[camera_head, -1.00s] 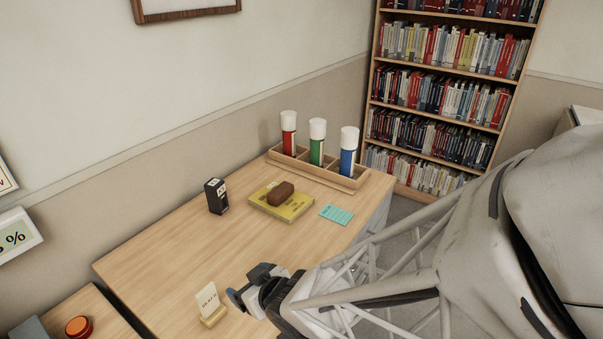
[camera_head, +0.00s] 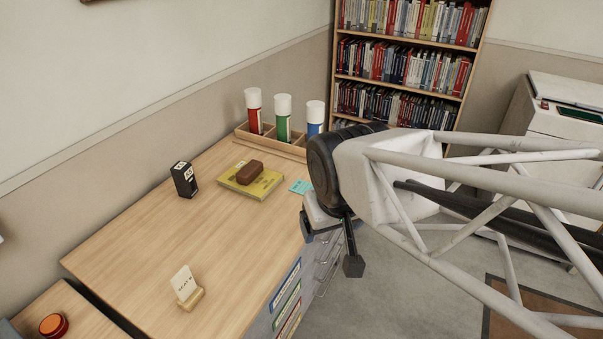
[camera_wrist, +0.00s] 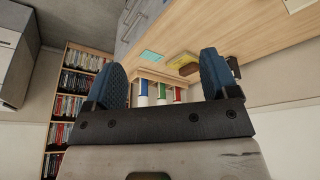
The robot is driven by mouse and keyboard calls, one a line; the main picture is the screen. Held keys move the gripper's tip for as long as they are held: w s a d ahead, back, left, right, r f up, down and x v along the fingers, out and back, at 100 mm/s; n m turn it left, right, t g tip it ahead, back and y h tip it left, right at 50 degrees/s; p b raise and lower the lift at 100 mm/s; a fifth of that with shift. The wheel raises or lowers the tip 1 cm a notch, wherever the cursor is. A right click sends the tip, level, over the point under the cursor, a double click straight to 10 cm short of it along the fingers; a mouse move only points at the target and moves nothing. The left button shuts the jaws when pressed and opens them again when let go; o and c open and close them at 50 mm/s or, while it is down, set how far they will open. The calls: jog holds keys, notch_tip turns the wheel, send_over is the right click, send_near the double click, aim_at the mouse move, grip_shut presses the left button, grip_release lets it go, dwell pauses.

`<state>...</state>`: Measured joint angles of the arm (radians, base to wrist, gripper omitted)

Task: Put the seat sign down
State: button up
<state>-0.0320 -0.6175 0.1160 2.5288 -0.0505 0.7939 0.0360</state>
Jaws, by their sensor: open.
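The seat sign (camera_head: 182,283), a white card in a small wooden base (camera_head: 191,299), stands upright on the near part of the wooden desk (camera_head: 130,245). Nothing touches it. My gripper (camera_head: 332,252) is off the desk's right edge, well to the right of the sign, with its fingers apart. In the wrist view my gripper (camera_wrist: 165,90) shows its two blue-padded fingers spread wide with nothing held between them. The sign does not show in the wrist view.
A yellow book (camera_head: 262,187) with a brown block (camera_head: 244,171), a dark box (camera_head: 184,180) and a cyan card (camera_head: 300,187) lie on the desk. A wooden rack (camera_head: 285,149) holds red, green and blue tubes. An orange-red button (camera_head: 53,325) is at lower left.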

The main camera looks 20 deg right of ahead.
jog(key=shift+s+d+r+g, duration=0.25)
jog(key=shift+s+r, duration=0.25)
jog(key=shift+s, duration=0.2)
jog(key=shift+s+d+r+g, duration=0.15)
jog(key=shift+s+r+g, duration=0.1)
jog(key=shift+s+r, duration=0.35)
